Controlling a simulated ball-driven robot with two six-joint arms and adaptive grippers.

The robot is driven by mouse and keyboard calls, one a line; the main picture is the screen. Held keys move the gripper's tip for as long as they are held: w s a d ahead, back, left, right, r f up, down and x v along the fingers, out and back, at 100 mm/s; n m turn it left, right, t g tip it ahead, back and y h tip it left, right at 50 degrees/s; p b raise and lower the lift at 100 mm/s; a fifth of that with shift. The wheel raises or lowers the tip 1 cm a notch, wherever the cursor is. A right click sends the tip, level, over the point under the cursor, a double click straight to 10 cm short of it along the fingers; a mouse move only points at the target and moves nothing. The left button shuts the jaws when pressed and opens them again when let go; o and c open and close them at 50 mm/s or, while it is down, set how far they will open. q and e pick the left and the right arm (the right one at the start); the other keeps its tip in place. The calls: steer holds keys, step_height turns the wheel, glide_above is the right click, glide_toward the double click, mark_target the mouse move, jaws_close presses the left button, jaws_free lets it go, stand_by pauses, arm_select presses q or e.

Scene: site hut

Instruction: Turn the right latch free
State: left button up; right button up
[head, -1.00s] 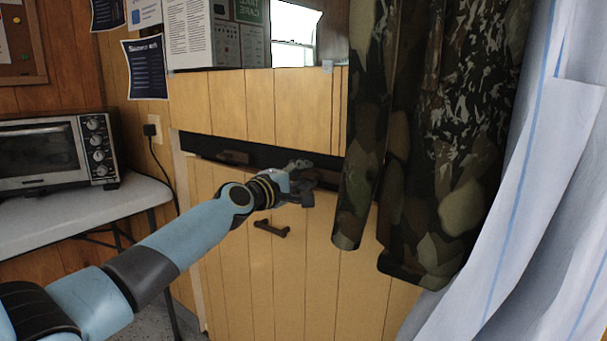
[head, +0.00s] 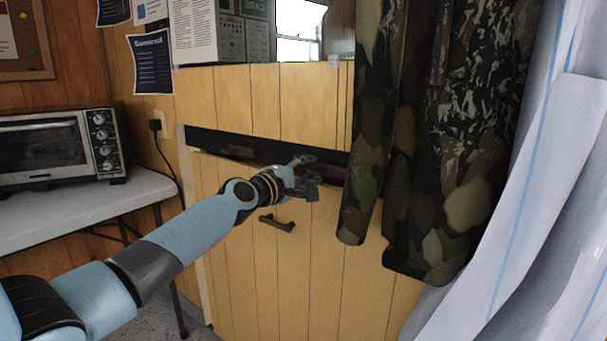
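My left gripper (head: 309,174) is in front of the dark strip along the top of the wooden panel (head: 315,255). Its two dark fingers stand apart, one above the other, with a gap between them. The right latch cannot be made out; the gripper and the dark strip behind it hide or blend with that spot. I cannot tell whether the fingers touch it. A brown latch (head: 240,152) shows on the strip to the left of the gripper. A brown handle (head: 277,222) is on the panel below the gripper. My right gripper is not in view.
A camouflage garment (head: 440,150) hangs close to the right of the gripper, over part of the panel. White sheeting (head: 550,190) hangs at the far right. A toaster oven (head: 60,147) stands on a white table (head: 90,207) at the left.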

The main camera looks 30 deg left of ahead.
arm_select(q)
steer(key=s, duration=0.7)
steer(key=shift+a, duration=0.25)
steer(key=shift+s, duration=0.1)
steer(key=s+d+f+m+g+y, duration=0.1)
steer(key=s+f+g, duration=0.2)
steer(key=s+f, duration=0.8)
steer(key=s+f+m+g, duration=0.1)
steer(key=s+f+g, duration=0.35)
steer(key=f, duration=1.15)
steer(key=s+d+f+m+g+y, duration=0.1)
steer(key=s+f+g, duration=0.1)
steer(key=s+f, duration=1)
steer(key=s+d+f+m+g, duration=0.1)
steer(key=s+f+m, duration=0.4)
steer(key=s, duration=0.6)
steer(key=s+d+f+m+g, duration=0.2)
steer(key=s+f+m+g, duration=0.2)
steer(key=s, duration=0.7)
steer(key=s+d+f+m+g, duration=0.2)
steer(key=s+f+m, duration=0.3)
steer(key=s, duration=0.6)
step_height(320, 180, down, 3)
steer(key=shift+s+r+m+g+p, duration=0.2)
steer(key=shift+s+m+g+p, duration=0.25)
steer(key=shift+g, duration=0.1)
